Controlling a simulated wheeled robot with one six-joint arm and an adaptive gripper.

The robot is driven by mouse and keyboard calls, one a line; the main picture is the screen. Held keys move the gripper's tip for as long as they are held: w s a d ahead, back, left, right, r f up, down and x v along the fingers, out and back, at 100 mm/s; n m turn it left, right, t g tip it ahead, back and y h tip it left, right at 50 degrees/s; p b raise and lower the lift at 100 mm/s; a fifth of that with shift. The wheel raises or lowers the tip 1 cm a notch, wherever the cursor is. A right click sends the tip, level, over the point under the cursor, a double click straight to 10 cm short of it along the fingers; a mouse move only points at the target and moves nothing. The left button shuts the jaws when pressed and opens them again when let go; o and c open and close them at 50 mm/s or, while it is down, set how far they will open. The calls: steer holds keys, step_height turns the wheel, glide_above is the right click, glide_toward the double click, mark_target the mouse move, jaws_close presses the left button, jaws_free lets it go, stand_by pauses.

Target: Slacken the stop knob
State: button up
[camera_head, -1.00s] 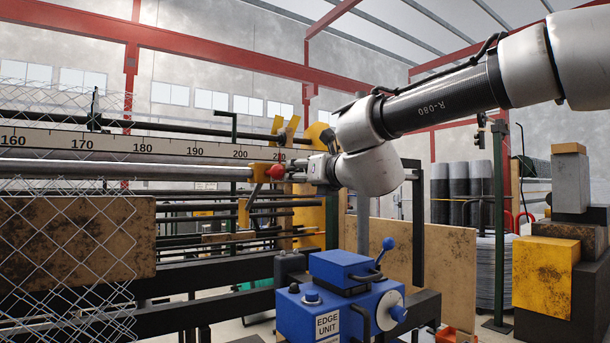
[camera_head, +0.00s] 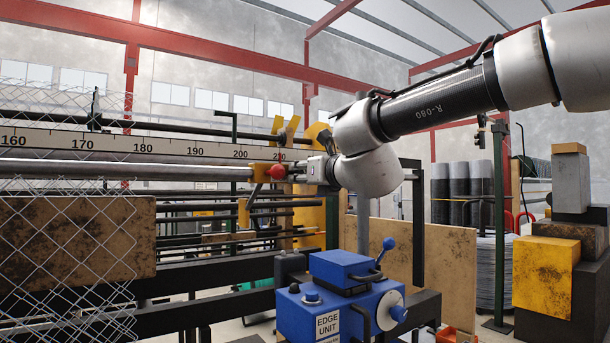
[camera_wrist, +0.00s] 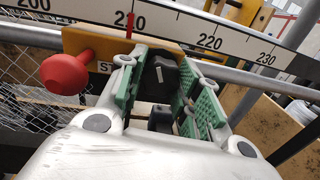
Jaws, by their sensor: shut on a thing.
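The stop is a yellow block (camera_wrist: 92,45) on the rail below the ruler, with a red pointer (camera_wrist: 134,22) near 210. A red ball handle (camera_wrist: 66,73) sticks out at its left. The black stop knob (camera_wrist: 163,72), with a pale mark, sits between the green pads of my gripper (camera_wrist: 158,82), which is shut on it. In the head view my gripper (camera_head: 304,170) reaches left to the stop, right beside the red ball (camera_head: 278,171). The knob is hidden there.
The ruler (camera_head: 120,144) and steel rail (camera_head: 120,170) run left from the stop. Chain-link mesh (camera_head: 70,260) hangs at the left. The blue edge unit (camera_head: 340,268), with a ball-ended lever, stands below my arm. A yellow block (camera_head: 545,275) is at the right.

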steer(key=n, duration=0.5)
steer(key=shift+f+y, duration=0.1)
steer(key=shift+y, duration=0.2)
steer(key=n, duration=0.4)
steer(key=shift+n+y, duration=0.3)
steer(key=shift+n, duration=0.1)
steer(key=n, duration=0.5)
steer(key=shift+n+y, duration=0.4)
steer(key=n, duration=0.5)
steer(key=shift+w+d, duration=0.1)
steer(key=n+y, duration=0.1)
steer(key=n, duration=0.4)
steer(key=shift+g, duration=0.4)
steer(key=n, duration=0.4)
steer(key=shift+n+g, duration=0.3)
steer(key=shift+n, duration=0.1)
steer(key=n, duration=0.4)
steer(key=shift+n, duration=0.3)
steer(key=shift+n+g, duration=0.4)
steer(key=shift+n, duration=1.4)
